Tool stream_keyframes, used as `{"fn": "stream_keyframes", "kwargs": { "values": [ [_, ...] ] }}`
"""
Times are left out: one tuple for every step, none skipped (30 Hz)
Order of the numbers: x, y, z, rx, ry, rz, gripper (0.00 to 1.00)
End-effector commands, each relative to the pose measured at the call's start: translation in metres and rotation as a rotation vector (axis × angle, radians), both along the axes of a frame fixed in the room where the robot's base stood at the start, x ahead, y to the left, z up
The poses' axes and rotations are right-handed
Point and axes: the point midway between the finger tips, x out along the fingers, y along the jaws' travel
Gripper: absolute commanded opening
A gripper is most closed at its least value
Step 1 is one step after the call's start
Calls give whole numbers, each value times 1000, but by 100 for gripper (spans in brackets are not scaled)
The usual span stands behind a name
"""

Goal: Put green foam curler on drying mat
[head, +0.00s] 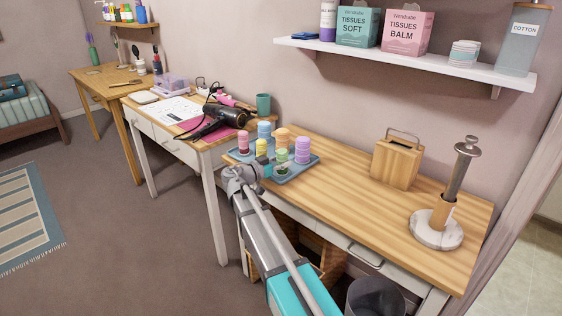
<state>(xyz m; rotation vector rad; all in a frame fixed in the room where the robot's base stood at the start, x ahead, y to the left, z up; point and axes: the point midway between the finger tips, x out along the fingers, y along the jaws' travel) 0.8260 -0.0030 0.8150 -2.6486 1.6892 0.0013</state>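Several pastel foam curlers stand on a blue-grey tray or mat (306,168) at the left end of the near wooden counter. A light green curler (281,154) stands among them, between the yellow curler (261,147) and the purple curler (302,150). My gripper (263,166) is at the front edge of the blue-grey surface, close to the curlers. Its fingers are small and partly hidden, so I cannot tell whether they hold anything. A small dark green piece (282,171) lies just right of it. I cannot tell whether the blue-grey surface is the drying mat.
A hair dryer (226,114) lies on the white-fronted table beside a pink mat (188,125) and a teal cup (263,103). A wooden holder (397,164) and a marble-based stand (437,228) occupy the counter's right side. The counter's middle is clear. A shelf (400,62) hangs above.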

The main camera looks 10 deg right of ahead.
Motion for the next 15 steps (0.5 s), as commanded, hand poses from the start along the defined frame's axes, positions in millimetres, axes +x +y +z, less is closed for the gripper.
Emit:
{"fn": "stream_keyframes", "kwargs": {
  "values": [
    [0, 0, 0, 0, 0, 0, 61],
    [0, 0, 0, 0, 0, 0, 67],
    [0, 0, 0, 0, 0, 0, 74],
    [0, 0, 0, 0, 0, 0, 80],
    [0, 0, 0, 0, 0, 0, 86],
    [0, 0, 0, 0, 0, 0, 88],
    [0, 0, 0, 0, 0, 0, 88],
    [0, 0, 0, 0, 0, 0, 88],
    [0, 0, 0, 0, 0, 0, 88],
    [0, 0, 0, 0, 0, 0, 88],
    [0, 0, 0, 0, 0, 0, 88],
    [0, 0, 0, 0, 0, 0, 88],
    [0, 0, 0, 0, 0, 0, 88],
    [0, 0, 0, 0, 0, 0, 88],
    [0, 0, 0, 0, 0, 0, 88]
  ]
}}
